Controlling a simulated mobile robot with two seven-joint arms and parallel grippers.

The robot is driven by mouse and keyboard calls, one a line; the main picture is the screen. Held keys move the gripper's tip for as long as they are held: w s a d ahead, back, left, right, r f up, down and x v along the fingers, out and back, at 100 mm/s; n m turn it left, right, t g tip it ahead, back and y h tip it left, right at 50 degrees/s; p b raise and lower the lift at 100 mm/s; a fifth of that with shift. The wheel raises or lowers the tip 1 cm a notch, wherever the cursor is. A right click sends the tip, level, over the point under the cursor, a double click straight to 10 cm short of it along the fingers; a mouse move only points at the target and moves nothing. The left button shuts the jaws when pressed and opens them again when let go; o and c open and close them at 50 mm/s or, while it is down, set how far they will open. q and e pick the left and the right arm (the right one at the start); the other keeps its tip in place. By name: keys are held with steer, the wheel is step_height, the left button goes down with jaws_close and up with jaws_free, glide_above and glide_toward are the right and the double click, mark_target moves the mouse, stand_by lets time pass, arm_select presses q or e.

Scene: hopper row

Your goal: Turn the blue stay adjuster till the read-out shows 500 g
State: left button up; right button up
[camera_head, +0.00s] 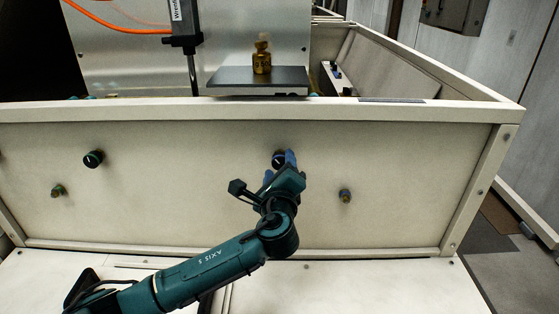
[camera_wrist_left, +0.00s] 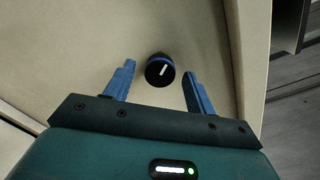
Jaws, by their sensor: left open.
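The blue stay adjuster (camera_head: 278,158) is a round black knob with a blue ring on the pale front panel, partly hidden by my left gripper in the head view. In the left wrist view the knob (camera_wrist_left: 160,71) shows a white pointer line on its face. My left gripper (camera_head: 280,165) is open, with its blue fingers pointing at the panel. In the left wrist view the fingers (camera_wrist_left: 159,76) stand to either side of the knob, with gaps visible. No legible read-out shows. My right gripper is not in view.
Another black knob (camera_head: 93,159) is on the panel's left. Small brass-coloured fittings (camera_head: 345,196) (camera_head: 58,191) sit lower. Above the panel, a brass weight (camera_head: 262,61) stands on a dark-topped scale (camera_head: 232,78). The panel around the knob is otherwise clear.

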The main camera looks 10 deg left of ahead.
arm_select(q)
steer(key=shift+x, duration=1.4)
